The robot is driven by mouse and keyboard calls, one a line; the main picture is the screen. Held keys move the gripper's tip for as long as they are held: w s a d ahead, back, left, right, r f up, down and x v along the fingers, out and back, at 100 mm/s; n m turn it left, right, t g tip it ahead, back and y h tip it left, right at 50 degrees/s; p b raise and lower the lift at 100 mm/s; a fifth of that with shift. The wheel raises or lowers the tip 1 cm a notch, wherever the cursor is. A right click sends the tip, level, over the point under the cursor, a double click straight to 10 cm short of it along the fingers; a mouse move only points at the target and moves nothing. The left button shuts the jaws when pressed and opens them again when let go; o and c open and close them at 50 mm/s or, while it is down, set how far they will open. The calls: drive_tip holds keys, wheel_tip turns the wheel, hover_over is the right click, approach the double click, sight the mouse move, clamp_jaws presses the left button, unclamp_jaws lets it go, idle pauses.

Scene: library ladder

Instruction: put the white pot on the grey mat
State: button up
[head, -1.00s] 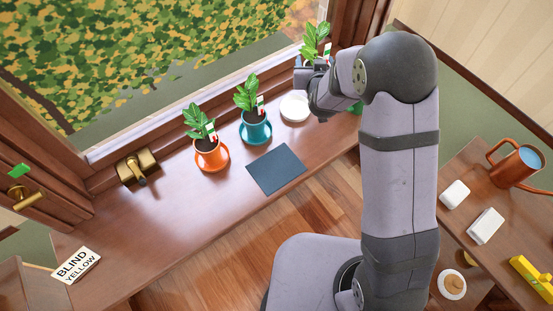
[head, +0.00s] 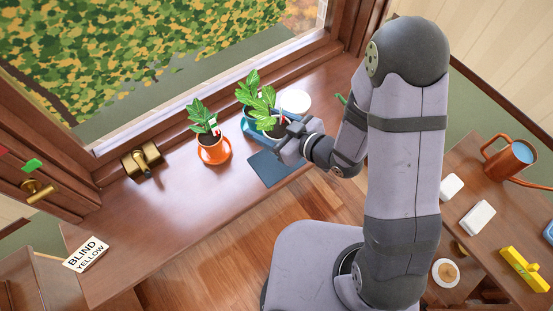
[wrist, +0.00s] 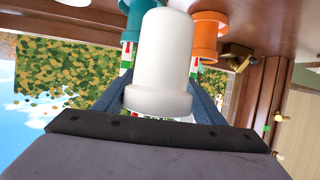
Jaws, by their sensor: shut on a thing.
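The white pot (wrist: 163,65) fills the middle of the wrist view, between my gripper's two fingers. My gripper (head: 286,139) is shut on it. In the head view the pot is mostly hidden by the gripper, and its leafy plant (head: 263,106) shows above. The grey mat (head: 266,169) lies flat on the sill, with bare surface showing just below and left of the gripper. The held pot appears at the mat's far right side; its height above the sill is hard to tell.
The teal pot's plant (head: 246,87) and saucer (head: 252,133) stand close behind the held pot. An orange pot (head: 214,150) is to the left. An empty white saucer (head: 297,102) lies behind on the right.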

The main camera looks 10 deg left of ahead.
drive_tip(key=shift+w+a+r, duration=0.1)
drive_tip(key=shift+a+r, duration=0.1)
drive_tip(key=shift+r, duration=0.25)
drive_tip(key=shift+f, duration=0.1)
hover_over(267, 154)
wheel_tip(267, 154, down, 6)
drive_tip(key=shift+p, duration=0.3)
drive_tip(key=shift+d+f, duration=0.1)
drive_tip(key=shift+f+p, duration=0.3)
drive_tip(key=shift+f, duration=1.55)
drive_tip(key=shift+f, duration=0.1)
drive_tip(key=o, duration=1.5)
